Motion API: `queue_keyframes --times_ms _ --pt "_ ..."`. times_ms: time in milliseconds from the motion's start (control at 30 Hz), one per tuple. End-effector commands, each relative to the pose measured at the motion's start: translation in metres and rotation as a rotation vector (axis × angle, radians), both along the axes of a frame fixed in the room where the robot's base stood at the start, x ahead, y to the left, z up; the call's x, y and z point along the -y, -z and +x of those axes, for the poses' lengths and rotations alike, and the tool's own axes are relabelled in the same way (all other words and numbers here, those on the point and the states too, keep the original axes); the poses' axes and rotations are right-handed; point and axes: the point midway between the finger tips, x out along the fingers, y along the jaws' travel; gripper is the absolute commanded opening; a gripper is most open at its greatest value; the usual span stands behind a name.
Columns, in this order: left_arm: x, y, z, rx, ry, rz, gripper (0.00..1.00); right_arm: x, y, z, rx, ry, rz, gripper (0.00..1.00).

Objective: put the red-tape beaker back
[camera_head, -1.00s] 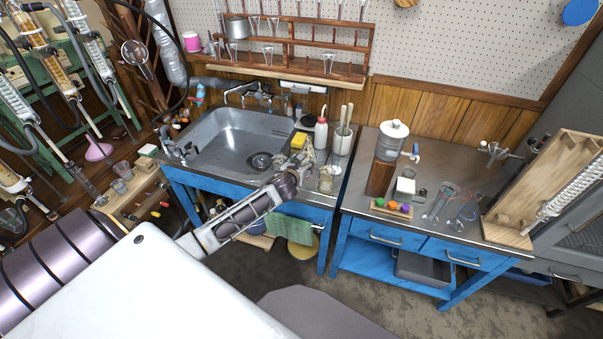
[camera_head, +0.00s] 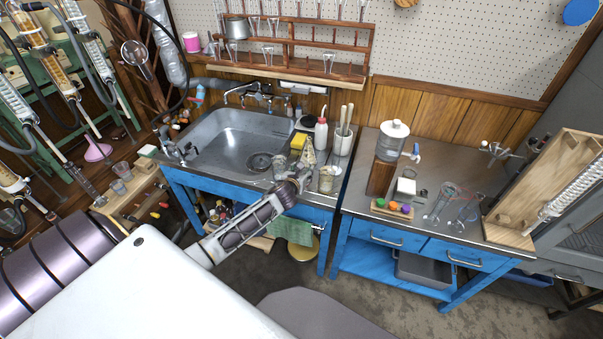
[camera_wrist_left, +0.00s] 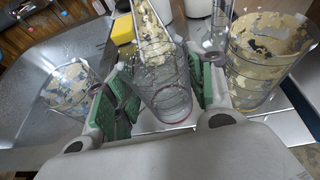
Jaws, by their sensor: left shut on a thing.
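My left gripper (camera_head: 300,176) is at the front edge of the sink counter. In the left wrist view its green-padded fingers (camera_wrist_left: 160,92) are shut on a clear glass vessel (camera_wrist_left: 172,98) with a thin red line near its lower end. I cannot tell whether that line is the red tape. A cream-flecked beaker (camera_wrist_left: 268,50) stands just right of the fingers and also shows in the head view (camera_head: 326,180). Another flecked beaker (camera_wrist_left: 70,88) stands to the left, by the sink (camera_head: 225,135). A cream-flecked cone shape (camera_head: 308,152) shows behind the gripper. My right gripper is out of view.
A yellow sponge (camera_head: 298,142), a red-capped bottle (camera_head: 321,132) and a white pot of tools (camera_head: 343,140) stand behind the gripper. A wooden rack (camera_head: 290,45) hangs above. The right-hand bench (camera_head: 440,170) holds a dispenser (camera_head: 390,142) and glassware.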

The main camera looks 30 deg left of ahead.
Motion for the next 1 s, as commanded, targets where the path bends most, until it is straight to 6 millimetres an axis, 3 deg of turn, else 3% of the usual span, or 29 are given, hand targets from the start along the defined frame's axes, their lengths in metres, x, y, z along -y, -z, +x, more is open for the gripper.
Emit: queue_keyframes --times_ms 367,400,533,1000 --pt "-0.0001 0.0019 0.0001 0.0 0.0 0.001 0.15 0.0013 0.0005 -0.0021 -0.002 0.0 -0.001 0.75" --pt "-0.0001 0.002 0.0 0.0 0.0 0.001 0.58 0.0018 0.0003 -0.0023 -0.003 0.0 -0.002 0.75" --pt "-0.0002 0.0017 0.0 0.0 0.0 0.001 0.74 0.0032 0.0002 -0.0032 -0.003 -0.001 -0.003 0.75" --pt "-0.0002 -0.001 0.0 0.001 0.0 0.0 0.75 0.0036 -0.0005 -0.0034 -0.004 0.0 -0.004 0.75"
